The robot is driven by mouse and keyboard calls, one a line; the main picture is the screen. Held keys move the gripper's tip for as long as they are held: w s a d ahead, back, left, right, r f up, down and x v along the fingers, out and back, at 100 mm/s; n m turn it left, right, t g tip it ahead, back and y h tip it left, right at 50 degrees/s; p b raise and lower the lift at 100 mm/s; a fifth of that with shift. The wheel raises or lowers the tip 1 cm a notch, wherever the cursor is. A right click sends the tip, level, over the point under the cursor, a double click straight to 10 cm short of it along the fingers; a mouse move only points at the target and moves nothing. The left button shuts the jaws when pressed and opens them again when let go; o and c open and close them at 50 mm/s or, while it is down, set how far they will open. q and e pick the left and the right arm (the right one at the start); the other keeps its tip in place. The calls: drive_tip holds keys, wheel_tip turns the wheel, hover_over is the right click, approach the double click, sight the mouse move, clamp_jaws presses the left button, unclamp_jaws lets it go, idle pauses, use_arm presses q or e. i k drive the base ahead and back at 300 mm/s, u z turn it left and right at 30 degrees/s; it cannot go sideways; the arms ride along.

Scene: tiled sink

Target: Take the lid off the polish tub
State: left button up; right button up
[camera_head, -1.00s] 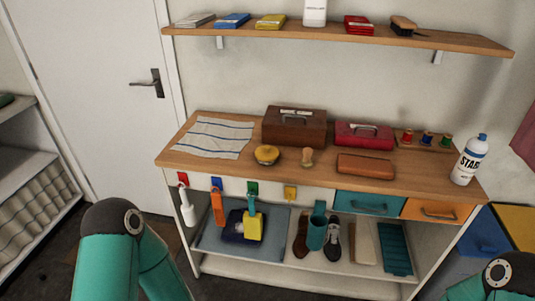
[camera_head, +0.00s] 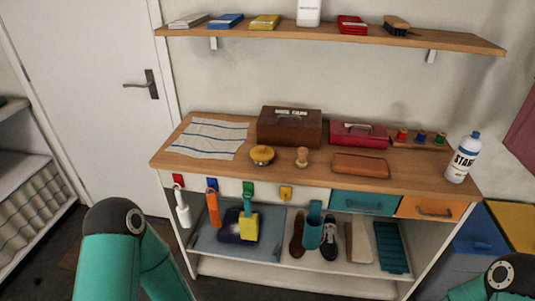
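A small round tub with a yellow top (camera_head: 262,154), which looks like the polish tub, stands on the wooden worktop (camera_head: 205,168) near its front edge, left of the middle. Its yellow top appears to be in place on a dark lower part. Only upper parts of my two teal arms show, one at the lower left and one at the lower right corner. Both grippers are outside the view, and neither arm reaches over the worktop.
A red box (camera_head: 357,134), brown case (camera_head: 360,164) and white bottle (camera_head: 462,158) are further right. Tools hang below the front edge.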

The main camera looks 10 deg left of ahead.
sight(262, 153)
drive_tip(key=i, duration=0.2)
drive_tip(key=z, duration=2.45)
drive_tip(key=k, duration=0.55)
drive_tip(key=u, duration=0.9)
drive_tip(key=k, duration=0.75)
drive_tip(key=u, duration=1.2)
drive_tip(key=i, duration=1.45)
drive_tip(key=z, duration=0.65)
